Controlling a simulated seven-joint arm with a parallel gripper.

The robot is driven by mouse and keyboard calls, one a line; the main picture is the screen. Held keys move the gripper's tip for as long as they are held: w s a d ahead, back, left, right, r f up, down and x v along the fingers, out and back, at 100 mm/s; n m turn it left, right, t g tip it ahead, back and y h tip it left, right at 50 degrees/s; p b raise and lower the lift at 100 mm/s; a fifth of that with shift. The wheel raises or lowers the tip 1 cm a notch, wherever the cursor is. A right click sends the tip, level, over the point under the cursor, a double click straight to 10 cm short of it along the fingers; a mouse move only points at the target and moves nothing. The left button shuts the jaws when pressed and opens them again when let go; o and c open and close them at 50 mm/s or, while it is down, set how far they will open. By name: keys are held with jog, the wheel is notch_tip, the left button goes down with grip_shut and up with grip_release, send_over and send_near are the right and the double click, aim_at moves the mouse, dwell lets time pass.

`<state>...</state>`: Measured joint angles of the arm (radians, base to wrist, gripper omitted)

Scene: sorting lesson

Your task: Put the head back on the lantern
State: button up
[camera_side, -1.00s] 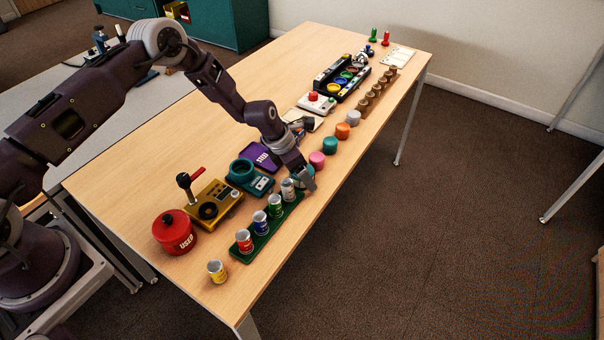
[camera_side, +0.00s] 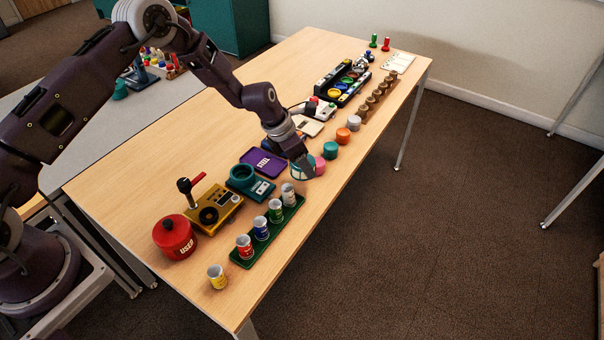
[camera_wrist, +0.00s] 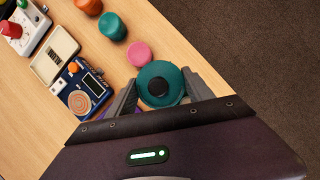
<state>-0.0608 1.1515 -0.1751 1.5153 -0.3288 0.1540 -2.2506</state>
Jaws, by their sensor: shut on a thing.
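My gripper (camera_side: 306,170) is shut on a round teal piece with a pale side, seemingly the lantern head (camera_side: 299,168). In the wrist view my gripper (camera_wrist: 158,92) has a finger on either side of the head (camera_wrist: 172,74), whose top has a black round centre. The head is held near the pink cylinder; the side view does not clearly show its height over the table. A teal base with a round open collar (camera_side: 243,173), seemingly the lantern body, stands left of the gripper in the side view. I cannot see it in the wrist view.
A green rack (camera_side: 246,262) with several cans stands in front of the teal base. A gold device (camera_side: 214,209) with a red-handled lever, a red pot (camera_side: 175,236) and a purple tray (camera_side: 263,163) are nearby. A pink cylinder (camera_side: 319,166) stands close beside my gripper.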

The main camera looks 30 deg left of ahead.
notch_tip(320, 180, up, 4)
jog(key=shift+a+f, duration=0.1)
jog(key=shift+f, duration=0.1)
jog(key=shift+s+a+r, duration=0.25)
jog(key=shift+a+r, duration=0.1)
jog(key=shift+a, duration=0.35)
jog(key=s+a+r+m+h, duration=0.1)
jog(key=s+a+m, duration=0.1)
jog(key=s+a, duration=0.3)
jog(key=s+a+r+m, duration=0.1)
jog(key=s+a, duration=0.1)
jog(key=a, duration=0.6)
jog(key=shift+g, duration=0.4)
jog(key=shift+s+f, duration=0.15)
jog(key=shift+f, duration=1.55)
jog(key=shift+s+f, duration=0.1)
jog(key=shift+f, duration=1.6)
jog(key=shift+f, duration=0.15)
jog(key=o, duration=1.8)
jog(key=shift+r, duration=3.5)
